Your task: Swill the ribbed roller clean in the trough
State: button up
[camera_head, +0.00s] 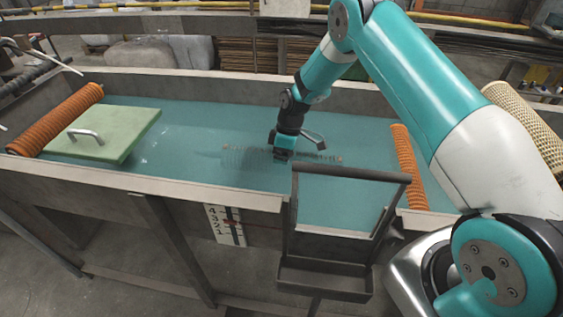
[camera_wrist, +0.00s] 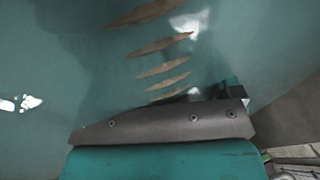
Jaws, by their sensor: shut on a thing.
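The trough (camera_head: 180,188) is a long grey tank of blue-green water (camera_head: 190,140). My gripper (camera_head: 283,156) reaches down to the water near the middle of the trough. It is shut on the ribbed roller (camera_head: 245,155), which lies roughly level and almost wholly under the surface. In the head view the roller shows only as a dark, faint ribbed band to both sides of the gripper. In the wrist view, several brown slivers of the roller's ribs (camera_wrist: 162,46) show at the water, beyond my grey finger plate (camera_wrist: 165,122). The grip itself is hidden.
A green lid with a handle (camera_head: 108,133) and an orange coil (camera_head: 62,118) are at the trough's left end. Another orange coil (camera_head: 406,165) is at right. A dark frame with a tray (camera_head: 322,280) stands at the front wall. A cream mesh tube (camera_head: 528,125) is far right.

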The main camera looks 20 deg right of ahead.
jog(key=shift+s+a+r+p, duration=0.1)
jog(key=shift+s+a+p, duration=0.2)
jog(key=shift+s+a, duration=0.35)
jog(key=shift+s+a+p, duration=0.3)
jog(key=shift+s+a, duration=0.05)
jog(key=shift+s, duration=0.55)
jog(key=shift+w, duration=0.1)
jog(key=shift+w+d+b, duration=0.5)
jog(key=shift+w+d, duration=0.05)
jog(key=shift+w, duration=0.25)
jog(key=shift+w+d+b, duration=0.5)
jog(key=shift+w, duration=0.3)
jog(key=shift+s+a+p, duration=0.35)
jog(key=shift+s+a, duration=0.2)
jog(key=shift+s, duration=0.3)
jog(key=shift+s+a+p, duration=0.3)
jog(key=shift+s+a, duration=0.2)
jog(key=shift+s, duration=0.35)
jog(key=shift+w+d+b, duration=0.45)
jog(key=shift+w+d, duration=0.1)
jog(key=shift+w, duration=0.3)
jog(key=shift+w+d+b, duration=0.45)
jog(key=shift+w+d, duration=0.05)
jog(key=shift+w, duration=0.35)
jog(key=shift+s+a+p, duration=0.35)
jog(key=shift+s+a, duration=0.2)
jog(key=shift+s, duration=0.3)
jog(key=shift+s+a+p, duration=0.3)
jog(key=shift+s+a, duration=0.2)
jog(key=shift+s, duration=0.35)
